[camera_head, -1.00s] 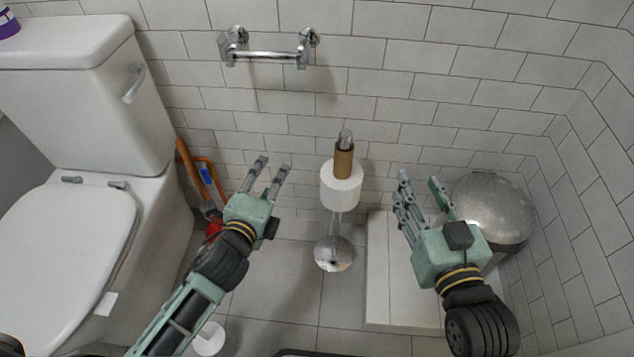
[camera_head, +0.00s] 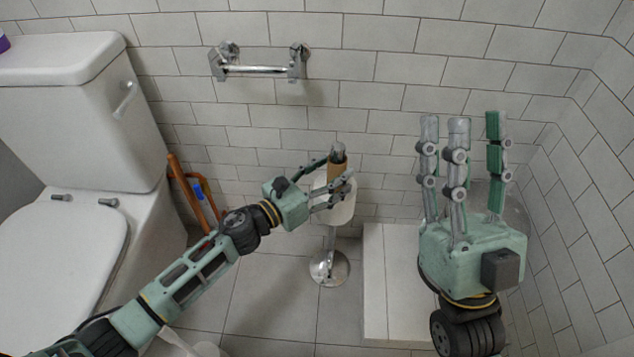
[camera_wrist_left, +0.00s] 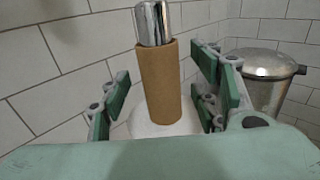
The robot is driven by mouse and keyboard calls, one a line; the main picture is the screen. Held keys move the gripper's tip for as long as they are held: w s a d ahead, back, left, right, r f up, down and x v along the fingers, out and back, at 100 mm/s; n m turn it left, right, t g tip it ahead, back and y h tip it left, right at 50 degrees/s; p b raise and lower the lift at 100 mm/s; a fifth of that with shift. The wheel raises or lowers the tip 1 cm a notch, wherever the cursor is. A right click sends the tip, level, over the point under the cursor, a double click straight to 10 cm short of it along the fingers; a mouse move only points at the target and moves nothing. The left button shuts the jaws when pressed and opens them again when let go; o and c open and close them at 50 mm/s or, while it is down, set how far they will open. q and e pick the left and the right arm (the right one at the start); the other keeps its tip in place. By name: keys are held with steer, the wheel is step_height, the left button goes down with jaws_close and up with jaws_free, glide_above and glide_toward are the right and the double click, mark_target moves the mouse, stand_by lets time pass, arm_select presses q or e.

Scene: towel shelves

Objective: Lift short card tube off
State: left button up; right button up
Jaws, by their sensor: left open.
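The short brown card tube (camera_head: 337,170) stands upright around the chrome post of the floor stand, on top of a white paper roll (camera_head: 343,212). In the left wrist view the card tube (camera_wrist_left: 160,84) stands between my open fingers, with the chrome tip (camera_wrist_left: 152,22) above it. My left gripper (camera_head: 338,178) is open around the tube, fingers apart from it, and partly hides it and the roll. My right gripper (camera_head: 465,122) is raised at the right, fingers spread and open, empty.
The stand's round base (camera_head: 329,268) is on the floor. A toilet (camera_head: 60,230) is at the left, with an orange-handled tool (camera_head: 190,195) beside it. An empty chrome holder (camera_head: 258,69) is on the wall. A white box (camera_head: 388,290) and metal bin (camera_wrist_left: 263,78) are at the right.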

arm_select(q)
steer(key=shift+x, duration=1.05)
steer(key=c, duration=1.2)
